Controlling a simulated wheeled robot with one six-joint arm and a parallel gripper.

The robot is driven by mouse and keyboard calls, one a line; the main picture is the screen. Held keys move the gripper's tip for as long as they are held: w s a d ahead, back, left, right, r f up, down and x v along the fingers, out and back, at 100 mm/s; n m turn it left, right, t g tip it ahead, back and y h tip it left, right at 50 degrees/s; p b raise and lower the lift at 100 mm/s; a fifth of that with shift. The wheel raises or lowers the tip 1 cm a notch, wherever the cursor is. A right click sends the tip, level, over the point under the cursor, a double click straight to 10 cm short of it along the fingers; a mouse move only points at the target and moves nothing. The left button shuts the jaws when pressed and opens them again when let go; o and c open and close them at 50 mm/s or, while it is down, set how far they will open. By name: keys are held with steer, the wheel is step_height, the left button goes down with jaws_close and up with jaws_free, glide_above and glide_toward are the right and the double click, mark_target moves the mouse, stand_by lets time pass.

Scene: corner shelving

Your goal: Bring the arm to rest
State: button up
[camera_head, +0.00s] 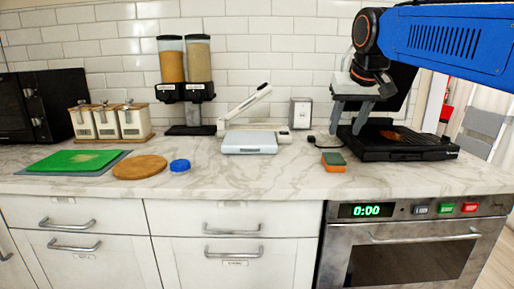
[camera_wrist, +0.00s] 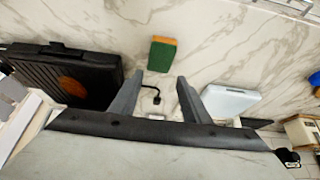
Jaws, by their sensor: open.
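My gripper (camera_head: 350,122) hangs from the blue arm at the upper right of the head view, over the back of the counter. Its two grey fingers point down and are apart, with nothing between them. In the wrist view the open fingers (camera_wrist: 158,88) stand above the marble counter. The black contact grill (camera_head: 405,151) is right beside the gripper, with its lid up and a brown round patty (camera_head: 390,136) on its plate. The grill is also at the left of the wrist view (camera_wrist: 70,72). I cannot tell whether a finger touches the grill.
A green and orange sponge (camera_head: 333,162) lies in front of the gripper. The counter's front strip (camera_head: 250,180) is mostly clear.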

steer(key=s+d+f, duration=0.2)
steer(key=s+f, duration=1.2)
steer(key=f, duration=0.1)
steer(key=s+d+f+g, duration=0.1)
steer(key=s+d+f, duration=0.2)
steer(key=s+f, duration=1.1)
steer(key=shift+d+f, duration=0.15)
steer(key=shift+f, duration=0.35)
